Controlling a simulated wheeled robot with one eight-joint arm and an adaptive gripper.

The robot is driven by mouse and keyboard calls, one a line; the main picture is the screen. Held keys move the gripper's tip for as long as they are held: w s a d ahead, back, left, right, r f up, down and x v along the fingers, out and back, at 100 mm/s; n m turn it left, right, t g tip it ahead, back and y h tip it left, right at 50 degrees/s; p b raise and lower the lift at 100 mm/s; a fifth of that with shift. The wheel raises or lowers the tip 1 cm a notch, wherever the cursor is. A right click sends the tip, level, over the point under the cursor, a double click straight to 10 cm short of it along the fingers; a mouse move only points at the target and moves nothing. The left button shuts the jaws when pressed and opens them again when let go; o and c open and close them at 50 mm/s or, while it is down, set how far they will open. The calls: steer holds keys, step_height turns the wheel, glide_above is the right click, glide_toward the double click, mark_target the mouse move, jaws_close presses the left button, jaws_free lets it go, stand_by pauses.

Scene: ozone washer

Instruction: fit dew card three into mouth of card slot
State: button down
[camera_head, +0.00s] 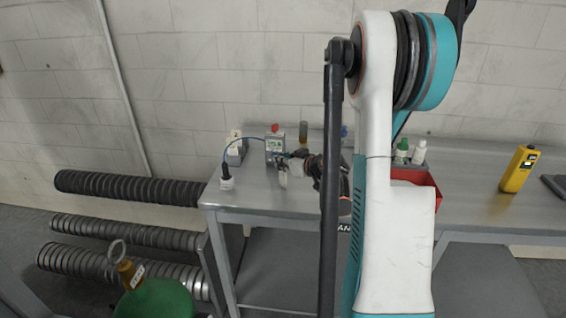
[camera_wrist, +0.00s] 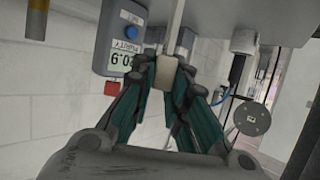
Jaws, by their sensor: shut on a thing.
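My gripper (camera_head: 287,161) is over the left part of the grey bench, close in front of a small grey box (camera_head: 275,144) with a display. In the wrist view my gripper (camera_wrist: 170,78) has its dark green fingers closed on a pale card-like piece (camera_wrist: 172,74), which I take to be dew card three. A narrow pale strip runs from it toward the picture's top. The card (camera_head: 283,178) shows small and pale below the gripper in the head view. The mouth of the card slot cannot be made out in either view.
The grey bench (camera_head: 240,197) runs along the wall. A pale device (camera_head: 236,150) stands behind. A red bin (camera_head: 425,188), bottles (camera_head: 419,152) and a yellow meter (camera_head: 519,169) are to the right.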

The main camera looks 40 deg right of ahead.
steer(key=c, duration=1.6)
jaws_free()
